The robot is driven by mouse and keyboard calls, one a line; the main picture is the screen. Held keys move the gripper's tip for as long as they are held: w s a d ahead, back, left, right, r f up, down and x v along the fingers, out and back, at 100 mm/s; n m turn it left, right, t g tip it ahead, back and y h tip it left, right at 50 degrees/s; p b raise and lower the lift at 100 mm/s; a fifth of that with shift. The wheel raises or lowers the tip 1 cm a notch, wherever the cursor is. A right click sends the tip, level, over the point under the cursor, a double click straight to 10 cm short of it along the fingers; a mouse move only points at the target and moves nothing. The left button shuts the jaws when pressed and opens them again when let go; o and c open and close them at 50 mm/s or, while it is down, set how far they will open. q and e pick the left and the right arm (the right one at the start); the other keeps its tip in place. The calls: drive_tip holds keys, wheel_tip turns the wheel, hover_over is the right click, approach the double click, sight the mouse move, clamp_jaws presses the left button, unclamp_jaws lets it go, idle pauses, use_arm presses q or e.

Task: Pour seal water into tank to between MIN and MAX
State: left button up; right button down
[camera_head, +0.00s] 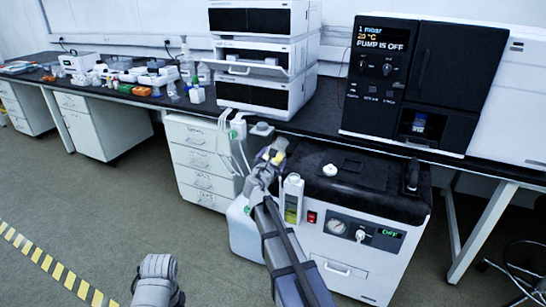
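A white pump unit (345,278) with a black top (375,185) stands on the floor before the bench. A narrow pale container (293,200) with a yellow-green window is at its left front corner; this may be the tank. MIN and MAX marks are too small to read. My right gripper (271,156) is raised just left of the black top, above and left of that container. A small pale object with yellow on it shows at its fingertips, seemingly held. My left gripper (156,275) is low at the bottom left, away from everything; its fingers are unclear.
A white round cap (330,170) sits on the black top. A black handle-like part (412,175) stands at its right. A whitish jug (243,230) and hoses are left of the pump. White instrument stacks (263,92) and a black-fronted instrument (425,80) occupy the bench.

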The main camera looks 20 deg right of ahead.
idle(0.3)
drive_tip(key=shift+a+m, duration=0.2)
drive_tip(key=shift+m, duration=0.3)
drive_tip(key=shift+w+p, duration=0.1)
drive_tip(key=shift+p, duration=0.2)
drive_tip(key=shift+a+m+y, duration=0.25)
drive_tip(key=shift+m+y, duration=0.05)
drive_tip(key=shift+m, duration=0.1)
drive_tip(key=shift+f, duration=0.1)
drive_tip(key=shift+w, duration=0.1)
drive_tip(key=shift+a+m+y+p, duration=0.3)
drive_tip(key=shift+m+p, duration=0.1)
drive_tip(key=shift+m, duration=0.1)
drive_tip(key=shift+w, duration=0.1)
drive_tip(key=shift+a+f+m, duration=0.15)
drive_tip(key=shift+a+m, duration=0.05)
drive_tip(key=shift+m, duration=0.2)
